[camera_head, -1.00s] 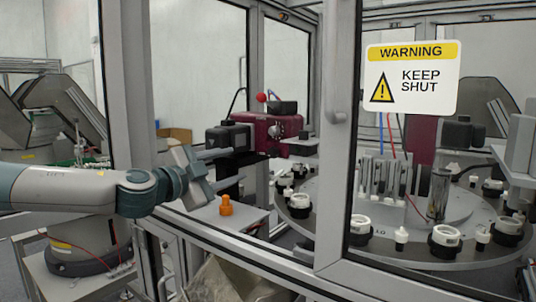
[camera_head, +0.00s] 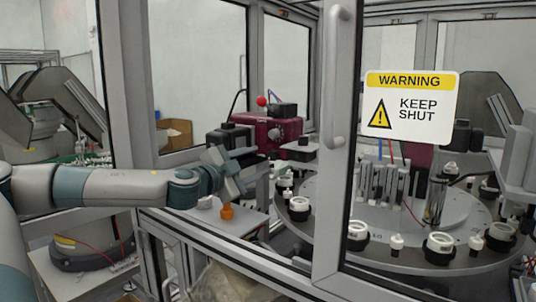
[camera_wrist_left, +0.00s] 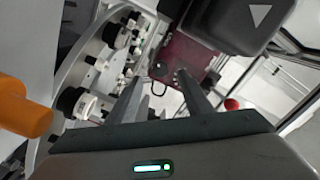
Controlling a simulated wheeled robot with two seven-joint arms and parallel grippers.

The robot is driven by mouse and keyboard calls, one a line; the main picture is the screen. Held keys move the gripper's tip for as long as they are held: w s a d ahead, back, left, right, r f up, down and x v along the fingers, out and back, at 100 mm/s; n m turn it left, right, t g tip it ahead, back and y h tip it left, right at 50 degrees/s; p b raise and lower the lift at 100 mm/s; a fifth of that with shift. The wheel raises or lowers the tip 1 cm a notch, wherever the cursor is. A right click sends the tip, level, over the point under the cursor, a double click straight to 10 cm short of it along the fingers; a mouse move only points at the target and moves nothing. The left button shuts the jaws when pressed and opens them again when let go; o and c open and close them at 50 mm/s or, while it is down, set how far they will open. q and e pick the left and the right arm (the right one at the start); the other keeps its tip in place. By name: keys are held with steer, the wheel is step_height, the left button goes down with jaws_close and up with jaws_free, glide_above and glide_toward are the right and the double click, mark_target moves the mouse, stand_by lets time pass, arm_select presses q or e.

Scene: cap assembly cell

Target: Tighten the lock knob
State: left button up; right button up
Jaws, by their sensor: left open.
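I cannot tell for sure which part is the lock knob. A maroon machine (camera_head: 272,135) with small knobs on its front stands behind my left gripper. A red ball (camera_head: 261,101) sits on top of it, and it also shows in the left wrist view (camera_wrist_left: 231,104). An orange knob-like part (camera_head: 227,212) stands upright on a grey plate below the gripper. It appears large at the left of the wrist view (camera_wrist_left: 22,110). My left gripper (camera_head: 268,160) is open, with nothing between its fingers (camera_wrist_left: 155,78), which point toward the maroon machine and touch nothing that I can see.
A round turntable (camera_head: 400,255) with several black and white cap fixtures fills the right side. A metal door frame (camera_head: 335,200) with a warning sign (camera_head: 411,106) stands between. A dark block (camera_head: 228,138) is close to the gripper, and it shows in the wrist view (camera_wrist_left: 225,22).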

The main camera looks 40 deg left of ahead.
mark_target(271, 156)
arm_select(q)
steer(key=shift+w+a+f, duration=0.1)
steer(key=shift+w+a, duration=0.1)
steer(key=shift+w, duration=0.8)
steer(key=shift+w+a, duration=0.15)
steer(key=shift+w, duration=2.05)
arm_select(e)
steer(key=shift+s+d+f+g, duration=0.15)
steer(key=shift+s+d+f, duration=0.1)
steer(key=shift+s, duration=0.25)
steer(key=shift+s+d+f+g, duration=0.15)
steer(key=shift+s+d+f, duration=0.05)
steer(key=shift+s, duration=0.25)
arm_select(q)
steer(key=c, duration=1.1)
